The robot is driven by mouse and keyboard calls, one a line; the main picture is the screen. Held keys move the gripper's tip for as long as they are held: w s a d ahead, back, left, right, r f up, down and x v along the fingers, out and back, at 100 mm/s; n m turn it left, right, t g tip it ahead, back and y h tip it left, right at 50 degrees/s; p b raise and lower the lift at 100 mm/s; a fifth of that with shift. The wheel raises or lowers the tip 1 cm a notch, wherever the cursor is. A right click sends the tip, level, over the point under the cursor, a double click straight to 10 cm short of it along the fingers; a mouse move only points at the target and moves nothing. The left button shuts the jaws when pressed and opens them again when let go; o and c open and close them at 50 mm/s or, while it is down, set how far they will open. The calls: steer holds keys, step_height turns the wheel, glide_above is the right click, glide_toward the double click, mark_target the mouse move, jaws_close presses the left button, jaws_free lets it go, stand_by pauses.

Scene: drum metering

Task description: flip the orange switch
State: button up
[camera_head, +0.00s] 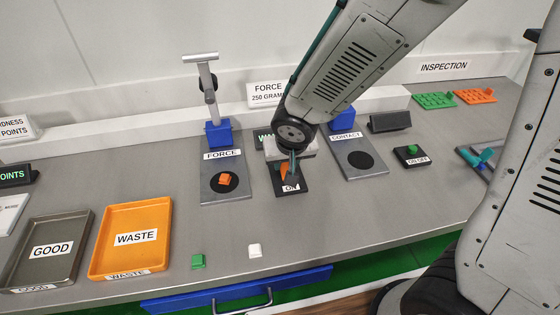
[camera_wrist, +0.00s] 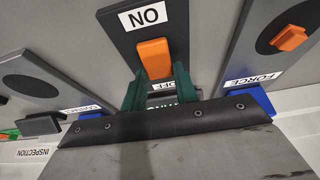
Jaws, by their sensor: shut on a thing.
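The orange switch (camera_head: 283,172) stands on a dark plate (camera_head: 303,187) in the middle of the bench, just behind the "ON" label. It also shows in the wrist view (camera_wrist: 152,50), with the "ON" label upside down above it. My gripper (camera_head: 291,163) is down at the switch, its green fingers (camera_wrist: 158,75) shut on the orange lever from both sides. An "OFF" label at the other end of the plate is partly hidden by the fingers. The lever's exact tilt is hard to tell.
The "FORCE" stand (camera_head: 234,190) with an orange piece (camera_head: 225,180) is left of the switch, and the "CONTACT" stand (camera_head: 372,182) is right. A waste tray (camera_head: 167,213) and good tray (camera_head: 84,228) are at left. A green piece (camera_head: 198,261) and white piece (camera_head: 255,251) lie near the front edge.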

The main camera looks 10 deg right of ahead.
stand_by(0.3)
steer(key=o, duration=1)
steer(key=shift+d, duration=0.1)
steer(key=shift+v, duration=3.95)
